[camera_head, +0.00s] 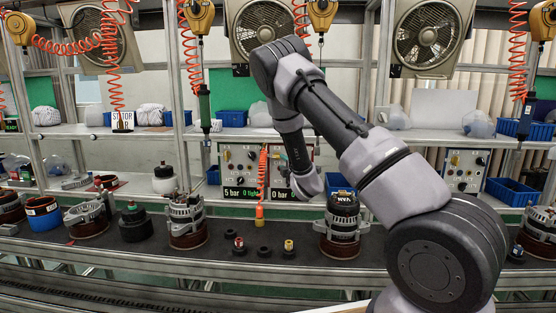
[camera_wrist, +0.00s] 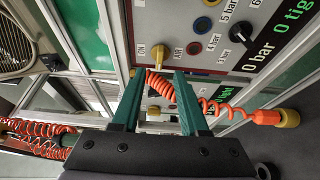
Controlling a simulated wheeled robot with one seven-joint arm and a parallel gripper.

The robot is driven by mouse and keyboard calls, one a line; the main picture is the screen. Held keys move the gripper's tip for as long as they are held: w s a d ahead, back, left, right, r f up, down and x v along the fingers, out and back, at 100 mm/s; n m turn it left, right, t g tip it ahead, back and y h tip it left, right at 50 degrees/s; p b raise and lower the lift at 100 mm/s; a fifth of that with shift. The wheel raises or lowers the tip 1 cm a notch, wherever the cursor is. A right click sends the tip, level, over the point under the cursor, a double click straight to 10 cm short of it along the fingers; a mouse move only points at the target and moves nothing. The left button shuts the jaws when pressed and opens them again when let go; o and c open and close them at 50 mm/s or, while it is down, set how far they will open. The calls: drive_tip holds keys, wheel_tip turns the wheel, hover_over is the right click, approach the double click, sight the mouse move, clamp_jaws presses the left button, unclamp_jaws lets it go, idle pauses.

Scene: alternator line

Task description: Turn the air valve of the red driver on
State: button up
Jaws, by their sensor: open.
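My gripper (camera_wrist: 160,74) is open in the wrist view, its two green fingers pointing at a grey control panel (camera_wrist: 215,62). A yellow valve lever (camera_wrist: 157,57) on that panel shows just beyond and between the fingertips, with the labels "ON" and "AIR" beside it. I cannot tell whether the fingers touch it, or its exact setting. The panel display (camera_wrist: 262,52) reads 0 bar. The same panel (camera_head: 279,158) is partly behind my arm in the head view, where my gripper is hidden. No driver is clearly recognisable as the red one.
An orange coiled hose (camera_wrist: 220,106) crosses behind the fingers and ends in an orange and yellow fitting (camera_wrist: 288,118). A metal post (camera_wrist: 107,40) stands left of the lever. The dark bench (camera_head: 210,257) below holds several alternators and small parts.

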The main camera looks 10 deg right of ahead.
sight(278, 157)
drive_tip(key=w, duration=0.6)
drive_tip(key=shift+w+a, duration=0.25)
drive_tip(key=shift+a, duration=0.15)
clamp_jaws()
